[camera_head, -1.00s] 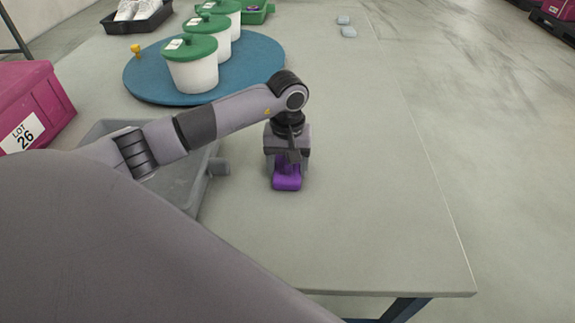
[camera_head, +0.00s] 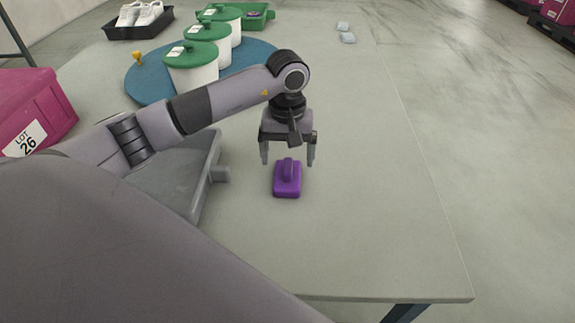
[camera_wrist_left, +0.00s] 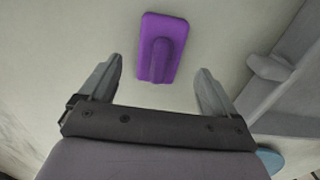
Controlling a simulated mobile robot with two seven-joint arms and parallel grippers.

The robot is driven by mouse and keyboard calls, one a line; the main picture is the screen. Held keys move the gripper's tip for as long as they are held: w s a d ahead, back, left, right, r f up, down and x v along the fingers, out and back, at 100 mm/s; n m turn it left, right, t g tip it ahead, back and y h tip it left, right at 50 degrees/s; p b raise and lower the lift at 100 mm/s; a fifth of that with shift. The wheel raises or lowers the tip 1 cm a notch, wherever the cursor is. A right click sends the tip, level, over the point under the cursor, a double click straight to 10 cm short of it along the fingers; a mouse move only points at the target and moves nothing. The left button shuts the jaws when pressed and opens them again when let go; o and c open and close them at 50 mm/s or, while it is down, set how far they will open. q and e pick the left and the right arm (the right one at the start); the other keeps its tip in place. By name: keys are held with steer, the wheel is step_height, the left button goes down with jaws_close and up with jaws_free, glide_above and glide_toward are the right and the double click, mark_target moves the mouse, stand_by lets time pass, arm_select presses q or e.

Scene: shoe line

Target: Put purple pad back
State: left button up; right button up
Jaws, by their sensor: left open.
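The purple pad (camera_head: 288,187) lies flat on the grey table, with a raised purple handle on top. My left gripper (camera_head: 288,162) is open and empty just above and behind the pad. In the left wrist view the pad (camera_wrist_left: 163,48) lies beyond the two spread fingertips (camera_wrist_left: 159,72), clear of both. My right gripper does not show in these views.
A grey tray (camera_head: 207,190) with a side handle stands left of the pad. Behind are a blue round mat (camera_head: 143,84) with several white, green-lidded pots (camera_head: 193,72). A magenta box (camera_head: 50,100) stands at left. The table (camera_head: 380,220) right of the pad is clear.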

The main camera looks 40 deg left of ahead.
mark_target(287, 166)
arm_select(q)
step_height(287, 166, up, 6)
steer(key=shift+f+p, duration=0.1)
steer(key=shift+p, duration=0.25)
steer(key=shift+r, duration=0.25)
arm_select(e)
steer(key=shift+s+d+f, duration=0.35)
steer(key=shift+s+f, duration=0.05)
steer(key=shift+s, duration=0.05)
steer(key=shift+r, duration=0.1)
